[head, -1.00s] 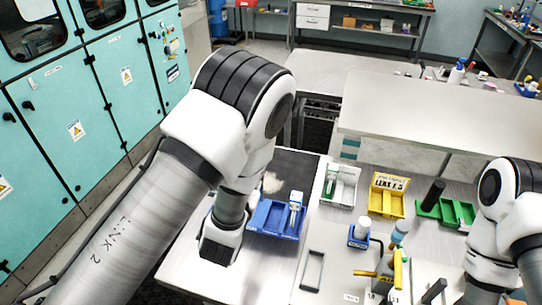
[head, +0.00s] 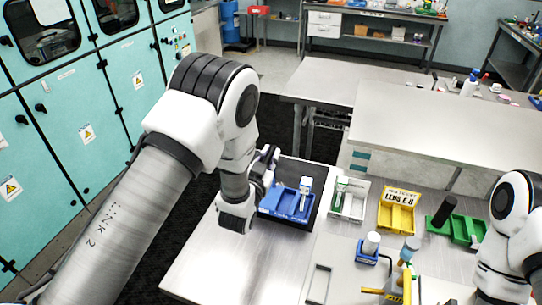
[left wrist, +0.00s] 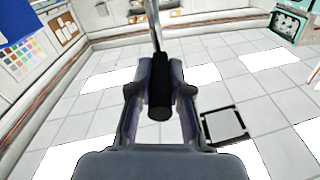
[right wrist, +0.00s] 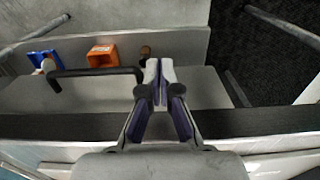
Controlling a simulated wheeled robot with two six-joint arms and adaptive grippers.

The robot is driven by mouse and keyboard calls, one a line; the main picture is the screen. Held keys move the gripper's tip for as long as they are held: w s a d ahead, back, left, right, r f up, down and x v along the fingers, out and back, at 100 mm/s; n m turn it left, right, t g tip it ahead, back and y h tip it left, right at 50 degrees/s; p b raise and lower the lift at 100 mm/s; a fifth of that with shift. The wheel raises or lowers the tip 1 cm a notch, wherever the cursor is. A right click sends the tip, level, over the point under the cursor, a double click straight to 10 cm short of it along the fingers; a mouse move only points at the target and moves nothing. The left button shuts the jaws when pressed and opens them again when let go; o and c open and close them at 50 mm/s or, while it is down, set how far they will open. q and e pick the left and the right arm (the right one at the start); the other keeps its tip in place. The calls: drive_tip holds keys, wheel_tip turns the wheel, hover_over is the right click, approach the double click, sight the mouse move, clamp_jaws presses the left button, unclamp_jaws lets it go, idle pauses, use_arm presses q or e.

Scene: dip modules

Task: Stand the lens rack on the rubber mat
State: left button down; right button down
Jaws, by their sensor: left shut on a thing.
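My left gripper (left wrist: 160,90) is shut on a black, round grip with a thin metal rod (left wrist: 156,30), which I take to be the handle of the lens rack. The rack's body cannot be made out. In the head view the left gripper (head: 268,165) is at the left edge of a dark mat (head: 322,172), seemingly the rubber mat.
A white tray (head: 358,204), a yellow tray (head: 397,218) with a sign and a green tray (head: 467,230) stand to the right. A blue holder (head: 365,259) and yellow tool (head: 392,292) are in front. The bench's left front (head: 225,265) is bare.

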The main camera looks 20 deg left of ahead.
use_arm(q)
drive_tip(key=w+f, duration=0.1)
drive_tip(key=w, duration=0.1)
drive_tip(key=w+a+f+b, duration=0.1)
drive_tip(key=w+f+b, duration=0.1)
drive_tip(key=w+f, duration=0.1)
drive_tip(key=shift+w+a, duration=0.2)
drive_tip(key=shift+w, duration=0.15)
drive_tip(key=shift+f+b, duration=0.15)
drive_tip(key=shift+b, duration=0.15)
drive_tip(key=c, duration=1.1)
unclamp_jaws()
drive_tip(key=shift+s, duration=0.1)
